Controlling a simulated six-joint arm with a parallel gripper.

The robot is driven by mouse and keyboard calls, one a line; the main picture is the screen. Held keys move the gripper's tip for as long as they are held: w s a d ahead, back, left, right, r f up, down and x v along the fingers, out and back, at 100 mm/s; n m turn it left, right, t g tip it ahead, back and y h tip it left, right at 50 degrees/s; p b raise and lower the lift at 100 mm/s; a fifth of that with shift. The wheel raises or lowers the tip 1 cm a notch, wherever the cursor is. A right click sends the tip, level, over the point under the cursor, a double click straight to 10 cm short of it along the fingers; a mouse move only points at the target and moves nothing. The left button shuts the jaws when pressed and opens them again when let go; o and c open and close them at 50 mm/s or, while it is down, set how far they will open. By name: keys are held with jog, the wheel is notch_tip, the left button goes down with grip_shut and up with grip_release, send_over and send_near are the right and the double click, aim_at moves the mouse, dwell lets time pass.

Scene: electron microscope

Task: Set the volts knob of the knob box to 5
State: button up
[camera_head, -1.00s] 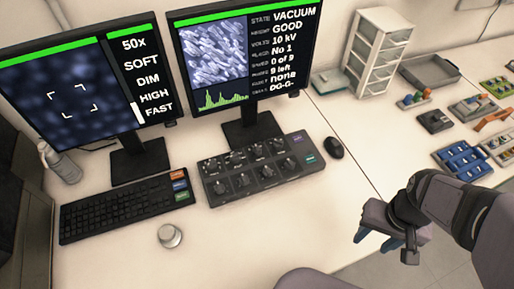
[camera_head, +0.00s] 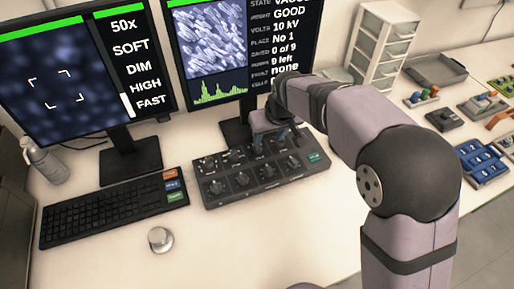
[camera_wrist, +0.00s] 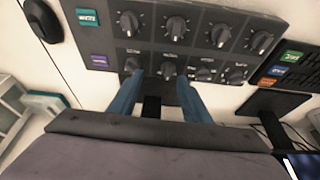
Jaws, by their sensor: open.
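The dark knob box (camera_head: 212,190) sits on the desk below the right monitor, with two rows of knobs. Its labels are too small to read, so I cannot tell which knob is volts. The right monitor (camera_head: 210,45) reads "VOLTS 10 kV". My gripper (camera_head: 271,140) is over the far row, toward the box's right end. In the wrist view, its two blue fingers (camera_wrist: 159,80) are open and apart, with tips close to two far-row knobs, one knob (camera_wrist: 131,62) by the left tip and another (camera_wrist: 168,69) by the right. I cannot tell whether they touch.
A keyboard (camera_head: 110,212) lies left of the box, with a round silver knob (camera_head: 160,240) in front. The monitor stand (camera_head: 236,130) rises close behind the box. A mouse (camera_wrist: 42,20) lies beside the box. A drawer unit (camera_head: 380,45) and trays stand at the right.

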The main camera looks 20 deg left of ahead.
jog(key=shift+w+a+f+p, duration=0.15)
jog(key=shift+w+a+f, duration=0.15)
jog(key=shift+a+f, duration=0.65)
jog(key=shift+w+a+f+p, duration=0.25)
jog(key=shift+a+f, duration=0.25)
jog(key=shift+f, duration=0.85)
jog(key=shift+w+a+f+p, duration=0.1)
jog(key=shift+w+a+f, duration=0.2)
jog(key=shift+a+f, duration=0.65)
jog(key=shift+d+f, duration=0.2)
jog(key=c, duration=1)
